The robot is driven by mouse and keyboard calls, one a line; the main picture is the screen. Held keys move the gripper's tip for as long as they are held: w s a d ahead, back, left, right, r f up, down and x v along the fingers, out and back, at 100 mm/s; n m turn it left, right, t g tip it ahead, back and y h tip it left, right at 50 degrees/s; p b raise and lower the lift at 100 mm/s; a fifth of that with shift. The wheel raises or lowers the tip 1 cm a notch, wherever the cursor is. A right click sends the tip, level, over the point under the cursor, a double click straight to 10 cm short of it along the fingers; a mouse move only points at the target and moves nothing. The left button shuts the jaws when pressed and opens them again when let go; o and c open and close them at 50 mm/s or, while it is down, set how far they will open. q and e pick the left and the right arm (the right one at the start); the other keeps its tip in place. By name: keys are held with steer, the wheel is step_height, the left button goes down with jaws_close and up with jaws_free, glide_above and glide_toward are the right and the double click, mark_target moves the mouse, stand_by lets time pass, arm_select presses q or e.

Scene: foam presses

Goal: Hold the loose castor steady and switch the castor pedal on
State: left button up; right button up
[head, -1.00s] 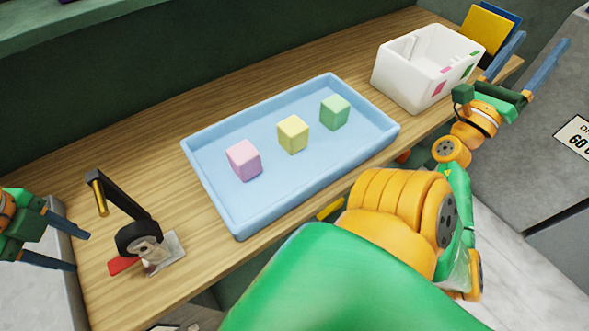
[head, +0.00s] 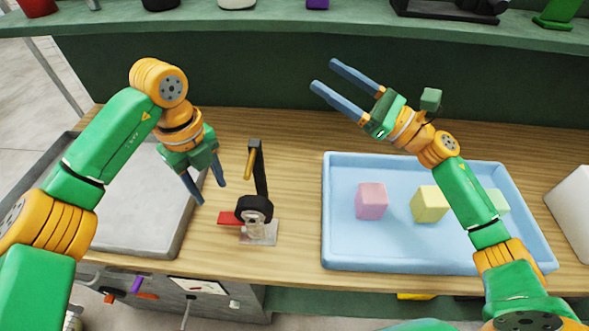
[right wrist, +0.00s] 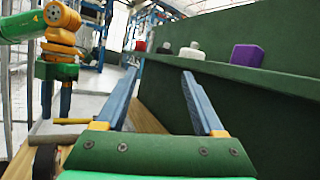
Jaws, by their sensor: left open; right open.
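The castor (head: 254,208) stands on the wooden table, with a dark wheel, a metal base plate (head: 260,234) and a black upright arm with a yellow-orange handle (head: 250,163). Its red pedal (head: 230,217) sticks out to the left. My left gripper (head: 211,192) is open and empty, pointing down just left of the castor, apart from it. My right gripper (head: 322,74) is open and empty, raised above the table behind the blue tray, its fingers pointing up and left. In the right wrist view its two blue fingers (right wrist: 158,100) are spread with nothing between them.
A blue tray (head: 335,258) holds a pink, a yellow and a green cube right of the castor. A white box (head: 575,210) is at the far right. A grey surface (head: 135,215) lies left. A green shelf (head: 300,30) with several objects runs behind.

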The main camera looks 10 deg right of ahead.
steer(key=s+a+f+n+g, duration=0.1)
steer(key=s+a+f+g, duration=0.15)
steer(key=f, duration=0.35)
steer(key=s+a+f+n+g, duration=0.1)
steer(key=a+f+g, duration=0.25)
steer(key=f, duration=0.25)
steer(key=n+g, duration=0.1)
steer(key=g, duration=0.2)
glide_toward(237, 204)
steer(key=shift+y, duration=0.4)
steer(key=x, duration=0.7)
steer(key=shift+w+d+f, duration=0.1)
steer(key=shift+w+f, duration=0.05)
steer(key=shift+f, duration=0.2)
